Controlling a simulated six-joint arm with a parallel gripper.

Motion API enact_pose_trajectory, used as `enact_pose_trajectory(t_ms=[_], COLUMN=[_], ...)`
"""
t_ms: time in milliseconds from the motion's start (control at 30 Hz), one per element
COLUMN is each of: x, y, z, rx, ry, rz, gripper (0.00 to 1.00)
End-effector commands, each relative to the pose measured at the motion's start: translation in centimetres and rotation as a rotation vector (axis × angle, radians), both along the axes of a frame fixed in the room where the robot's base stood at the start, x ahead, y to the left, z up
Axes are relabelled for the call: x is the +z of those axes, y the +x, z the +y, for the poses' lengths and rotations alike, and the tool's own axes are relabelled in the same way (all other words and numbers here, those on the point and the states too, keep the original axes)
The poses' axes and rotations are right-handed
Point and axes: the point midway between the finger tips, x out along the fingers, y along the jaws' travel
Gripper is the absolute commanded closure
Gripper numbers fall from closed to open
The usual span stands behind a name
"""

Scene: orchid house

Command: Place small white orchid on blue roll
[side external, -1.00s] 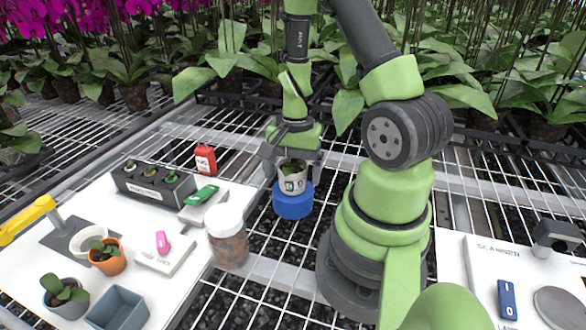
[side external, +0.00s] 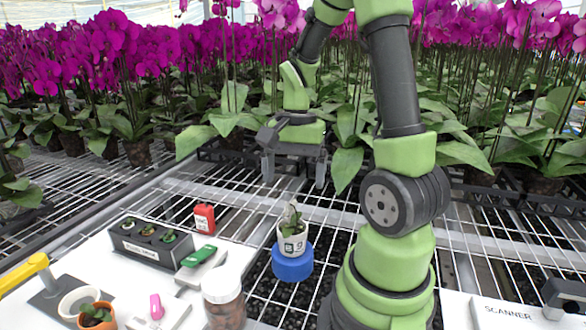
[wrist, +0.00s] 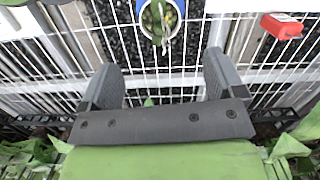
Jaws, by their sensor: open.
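The small white orchid (side external: 292,240) stands upright in a white pot with dark print, on top of the blue roll (side external: 292,263). A whitish bloom shows above its green leaves. My gripper (side external: 294,180) is open and empty, above the orchid and apart from it. In the wrist view the orchid (wrist: 160,18) and the blue roll's rim (wrist: 141,7) show at the top edge, beyond my open gripper (wrist: 160,70); part of them is cut off by the frame.
A red bottle (side external: 204,219), a black tray of small plants (side external: 146,246), a green item on a scale (side external: 199,256) and a lidded jar (side external: 223,300) are to the left. Rows of leafy orchids stand behind my gripper. Open wire mesh surrounds the roll.

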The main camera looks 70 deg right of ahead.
Motion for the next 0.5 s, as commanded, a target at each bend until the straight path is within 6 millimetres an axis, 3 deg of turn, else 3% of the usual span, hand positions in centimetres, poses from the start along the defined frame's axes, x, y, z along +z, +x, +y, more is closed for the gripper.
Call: enact_pose_trajectory(t_ms=[167, 333, 500], x=[2.8, 7.3, 10.3], y=[0.9, 1.0, -0.9], z=[2.4, 7.9, 12.6], rx=[0.153, 0.485, 0.798], ry=[-0.056, -0.157, -0.236], rz=[-0.099, -0.317, -0.54], gripper=[0.12, 0.12, 0.12])
